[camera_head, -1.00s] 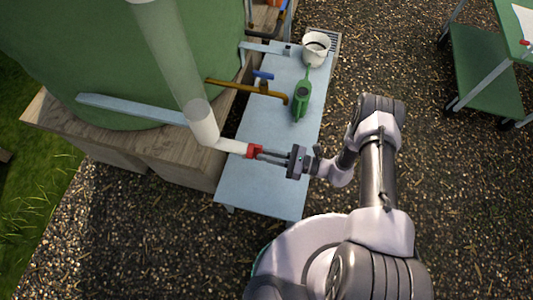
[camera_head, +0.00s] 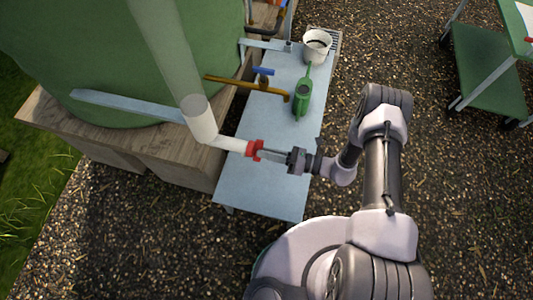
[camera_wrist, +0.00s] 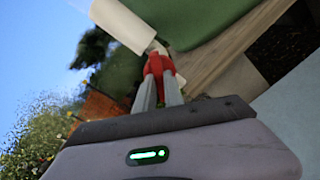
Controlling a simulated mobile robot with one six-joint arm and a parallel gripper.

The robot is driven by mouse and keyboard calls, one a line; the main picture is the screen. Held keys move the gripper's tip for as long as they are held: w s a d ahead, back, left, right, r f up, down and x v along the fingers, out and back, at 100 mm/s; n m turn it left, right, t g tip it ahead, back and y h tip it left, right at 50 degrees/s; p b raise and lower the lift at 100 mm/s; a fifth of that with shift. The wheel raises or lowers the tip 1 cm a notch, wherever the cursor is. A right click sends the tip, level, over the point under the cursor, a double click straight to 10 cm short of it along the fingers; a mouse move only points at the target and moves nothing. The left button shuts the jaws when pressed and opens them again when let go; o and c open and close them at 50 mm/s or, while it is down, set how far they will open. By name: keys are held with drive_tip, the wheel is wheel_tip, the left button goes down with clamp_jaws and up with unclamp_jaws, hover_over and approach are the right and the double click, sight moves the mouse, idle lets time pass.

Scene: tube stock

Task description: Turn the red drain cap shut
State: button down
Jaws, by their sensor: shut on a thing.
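The red drain cap (camera_head: 254,149) sits on the end of the white pipe (camera_head: 228,143) that comes down beside the green tank. My gripper (camera_head: 262,152) reaches it from the right and is shut on the cap. In the wrist view the red cap (camera_wrist: 158,66) shows between the two grey fingertips (camera_wrist: 158,84), with the white pipe (camera_wrist: 124,24) beyond it. The fingers hide part of the cap, and I cannot tell how far it is turned.
Below the cap is a pale blue bench (camera_head: 262,190). On it stand a green watering can (camera_head: 302,96) and a white bucket (camera_head: 317,46). A brass tap (camera_head: 235,84) with a blue handle (camera_head: 263,71) juts from the tank (camera_head: 100,55). A green cart (camera_head: 485,65) stands at upper right.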

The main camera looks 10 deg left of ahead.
drive_tip(key=shift+r+m+b, duration=0.1)
drive_tip(key=shift+m+b, duration=1.4)
drive_tip(key=shift+m, duration=3.8)
drive_tip(key=c, duration=1.4)
unclamp_jaws()
drive_tip(key=shift+c, duration=0.2)
drive_tip(key=s+d+p, duration=0.1)
drive_tip(key=d+p, duration=0.1)
drive_tip(key=d, duration=1.5)
drive_tip(key=shift+s+d, duration=0.2)
drive_tip(key=shift+s, duration=0.05)
